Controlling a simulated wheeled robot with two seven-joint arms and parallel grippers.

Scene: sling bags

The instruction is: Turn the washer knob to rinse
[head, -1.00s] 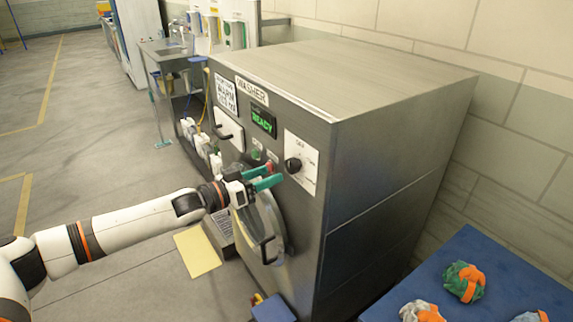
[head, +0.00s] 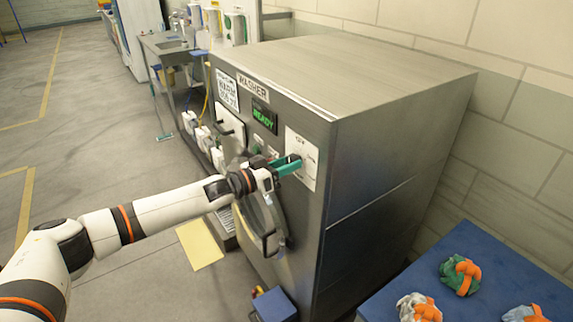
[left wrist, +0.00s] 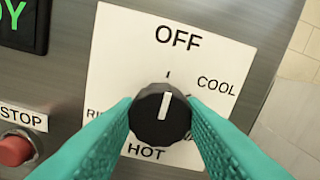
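The washer's black control knob (left wrist: 160,113) sits on a white dial plate (left wrist: 110,75) on the washer front (head: 300,230). In the left wrist view its white pointer line points up, leaning slightly right of the tick under OFF. COOL is at upper right and HOT below. A label starting with R at left and one at lower right are partly hidden by my fingers. My left gripper (left wrist: 160,110) has its teal fingers on either side of the knob, with no gap visible. In the head view it reaches the dial plate (head: 303,165) from the left. My right gripper is out of view.
A red stop button (left wrist: 15,149) is left of the dial plate. The washer display (head: 264,119) reads READY. The round door and its handle (head: 268,243) are below my left gripper. A blue table (head: 395,300) with several cloth bundles stands at lower right.

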